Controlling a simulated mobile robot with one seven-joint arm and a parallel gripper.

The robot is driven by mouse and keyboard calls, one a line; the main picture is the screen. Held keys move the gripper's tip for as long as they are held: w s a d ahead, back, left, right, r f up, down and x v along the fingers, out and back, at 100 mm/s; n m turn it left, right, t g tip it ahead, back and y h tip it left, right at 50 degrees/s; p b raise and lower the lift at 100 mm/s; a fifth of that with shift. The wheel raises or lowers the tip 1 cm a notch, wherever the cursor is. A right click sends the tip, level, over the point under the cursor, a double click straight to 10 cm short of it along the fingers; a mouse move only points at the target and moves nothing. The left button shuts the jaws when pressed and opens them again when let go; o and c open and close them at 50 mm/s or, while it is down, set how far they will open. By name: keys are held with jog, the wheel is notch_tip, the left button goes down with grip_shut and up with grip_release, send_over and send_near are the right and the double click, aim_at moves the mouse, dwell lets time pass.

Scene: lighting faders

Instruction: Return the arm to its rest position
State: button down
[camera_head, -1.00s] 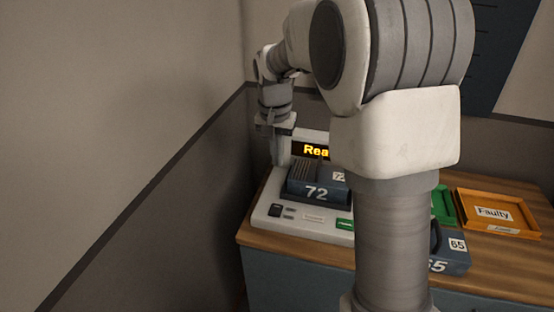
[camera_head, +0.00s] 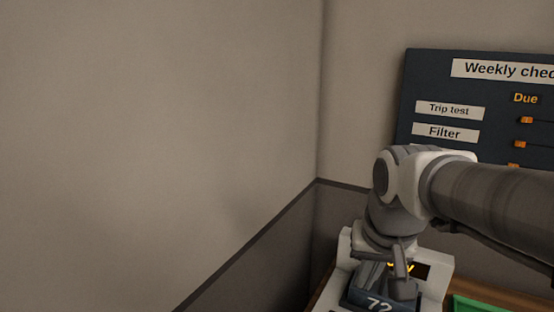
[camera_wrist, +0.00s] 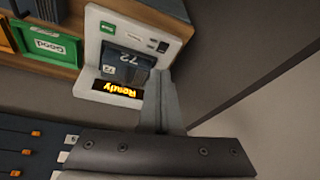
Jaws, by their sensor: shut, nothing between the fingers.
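My gripper (camera_wrist: 168,85) is shut and empty in the wrist view, its fingers beside the white tester (camera_wrist: 170,28). It also shows in the head view (camera_head: 400,268), low in the frame, in front of the tester (camera_head: 437,287) as seen from there. The blue block marked 72 (camera_wrist: 127,62) sits in the tester, whose lit display (camera_wrist: 117,90) reads "Ready". In the head view the block (camera_head: 374,302) is cut by the bottom edge, and my gripper hides part of the display. My arm reaches in from the right.
A dark "Weekly check" board (camera_head: 430,75) with orange sliders hangs on the wall behind my arm. A green tray marked "Good" (camera_wrist: 32,27) and part of an orange tray (camera_wrist: 4,42) stand on the wooden bench (camera_wrist: 72,18). The left side of the head view is bare wall.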

jog(key=s+n+t+p, duration=0.1)
jog(key=s+n, duration=0.1)
jog(key=s, duration=0.7)
jog(key=shift+s+a+r+t, duration=0.2)
jog(key=shift+s+a+t, duration=0.1)
jog(key=shift+s, duration=0.1)
jog(key=shift+d, duration=0.15)
dwell(0.8)
